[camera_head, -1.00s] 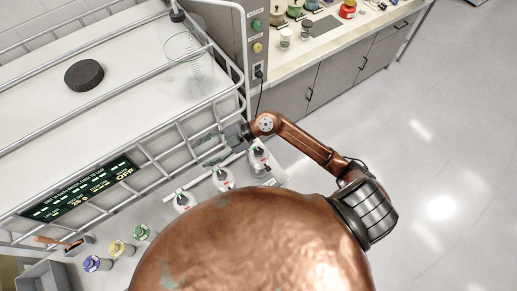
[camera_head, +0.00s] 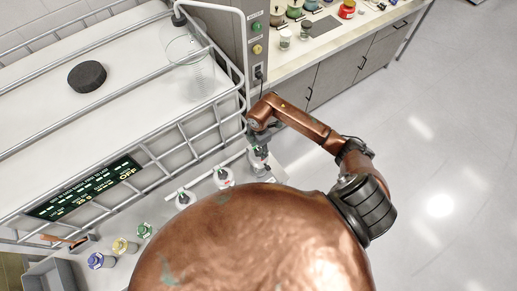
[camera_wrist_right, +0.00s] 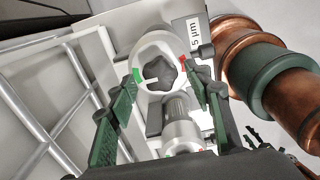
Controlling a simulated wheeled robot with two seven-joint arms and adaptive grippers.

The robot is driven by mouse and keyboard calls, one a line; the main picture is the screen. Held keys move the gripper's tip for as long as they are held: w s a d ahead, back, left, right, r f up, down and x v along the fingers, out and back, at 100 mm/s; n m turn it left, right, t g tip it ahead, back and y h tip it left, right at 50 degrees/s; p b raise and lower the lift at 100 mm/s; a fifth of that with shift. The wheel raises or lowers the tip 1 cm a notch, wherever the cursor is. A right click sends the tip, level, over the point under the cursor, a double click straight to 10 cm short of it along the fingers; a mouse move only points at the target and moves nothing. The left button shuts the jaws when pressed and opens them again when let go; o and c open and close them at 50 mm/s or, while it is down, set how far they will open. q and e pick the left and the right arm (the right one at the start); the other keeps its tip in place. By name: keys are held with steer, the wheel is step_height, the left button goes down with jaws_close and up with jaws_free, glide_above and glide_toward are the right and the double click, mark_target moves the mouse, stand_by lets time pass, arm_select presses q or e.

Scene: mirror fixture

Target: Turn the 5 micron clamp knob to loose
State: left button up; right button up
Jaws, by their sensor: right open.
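The 5 micron clamp knob (camera_wrist_right: 158,73) is a dark lobed knob on a round white housing in the right wrist view, beside a "5 µm" label (camera_wrist_right: 193,35). A green mark (camera_wrist_right: 137,77) is at its left and a red mark (camera_wrist_right: 184,62) at its right. A short white mark lies at its lower left, on the green side. My right gripper (camera_wrist_right: 162,82) is open, with one green-padded finger on each side of the knob; contact cannot be told. In the head view my right gripper (camera_head: 258,145) is over the rightmost clamp. My left gripper is not in view.
Two similar clamps (camera_head: 223,178) (camera_head: 183,199) stand to the left. White rails (camera_head: 195,130) run behind them. A display reading OFF (camera_head: 88,188) and capped bottles (camera_head: 123,246) are further left. A dark puck (camera_head: 87,76) lies on the white surface. Open floor is at right.

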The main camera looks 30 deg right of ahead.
steer(key=shift+f, duration=0.6)
steer(key=c, duration=1.1)
steer(key=shift+c, duration=0.2)
